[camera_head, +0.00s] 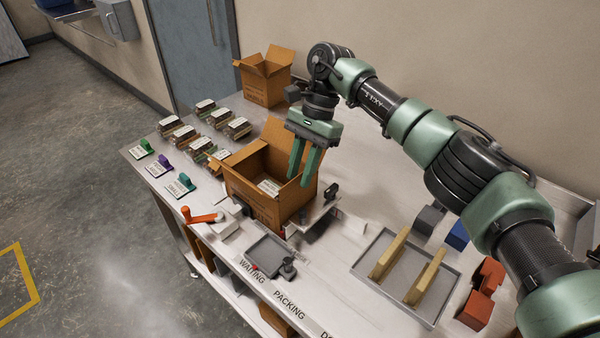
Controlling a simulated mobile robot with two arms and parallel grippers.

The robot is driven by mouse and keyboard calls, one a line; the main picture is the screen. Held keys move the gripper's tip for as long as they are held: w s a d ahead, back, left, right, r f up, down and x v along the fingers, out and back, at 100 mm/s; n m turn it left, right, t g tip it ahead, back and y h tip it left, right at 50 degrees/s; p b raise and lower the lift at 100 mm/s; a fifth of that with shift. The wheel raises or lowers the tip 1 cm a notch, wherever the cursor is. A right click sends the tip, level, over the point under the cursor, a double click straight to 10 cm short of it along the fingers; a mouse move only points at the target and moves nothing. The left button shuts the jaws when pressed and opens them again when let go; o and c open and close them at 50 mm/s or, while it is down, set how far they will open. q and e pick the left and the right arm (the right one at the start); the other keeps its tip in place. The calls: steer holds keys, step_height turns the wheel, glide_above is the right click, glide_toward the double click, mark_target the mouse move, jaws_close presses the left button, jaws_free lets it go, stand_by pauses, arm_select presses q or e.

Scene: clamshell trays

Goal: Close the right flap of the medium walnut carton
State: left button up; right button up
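A brown open carton (252,197) stands on the packing table near the middle of the view, with a small labelled bundle (269,187) inside. One flap (275,134) stands up at its back. My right gripper (299,181) points down over the carton's right side. Its two green fingers are apart, with a gap between them. The carton's right flap is partly hidden by the fingers, and I cannot tell whether they touch it. My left gripper is not in view.
Another open carton (262,88) stands at the back by the wall. Labelled bundles (184,135) sit to the left. A grey tray (268,249), a tray with two yellow bars (438,312) and red blocks (476,310) lie in front and right.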

steer(key=b+v, duration=0.1)
steer(key=v, duration=0.6)
steer(key=shift+r, duration=0.15)
